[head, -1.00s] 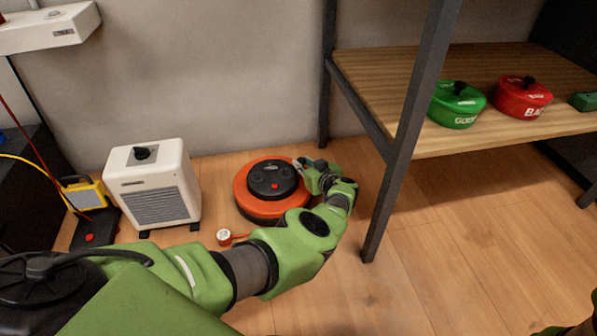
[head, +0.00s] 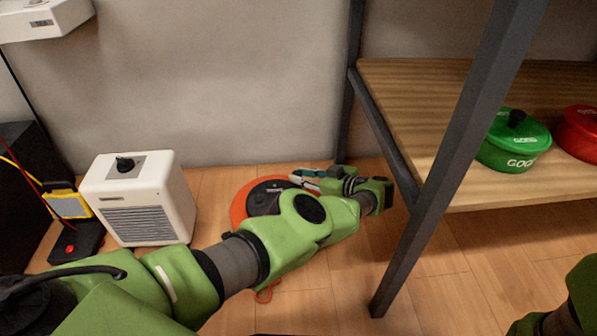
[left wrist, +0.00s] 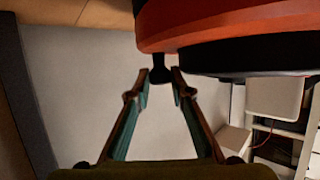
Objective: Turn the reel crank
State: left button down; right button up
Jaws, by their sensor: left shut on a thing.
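The reel (head: 238,207) is a round orange drum with a black hub, on the wooden floor by the wall. My left arm covers its front and right side in the head view. My left gripper (head: 303,178) is at the reel's far right edge. In the left wrist view, the gripper's fingers (left wrist: 160,84) are closed on the crank's small black knob (left wrist: 160,73), beside the orange rim of the reel (left wrist: 235,22). The fingers hide part of the knob. My right gripper is not in view; only a green part of that arm shows at lower right.
A white heater (head: 145,205) stands left of the reel, with a yellow-and-black device (head: 68,205) farther left. A shelf's dark post (head: 440,185) rises close to the right of my left arm. A green pot (head: 513,145) and a red pot (head: 582,130) sit on the shelf.

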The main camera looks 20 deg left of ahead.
pick_arm(q)
jog(key=shift+w+d+r+t, duration=0.3)
jog(key=shift+w+d, duration=0.15)
jog(key=shift+w, duration=0.25)
jog(key=c, duration=2.1)
grip_release()
jog(key=shift+c, duration=0.2)
jog(key=shift+w, duration=0.1)
jog(key=shift+d, duration=0.1)
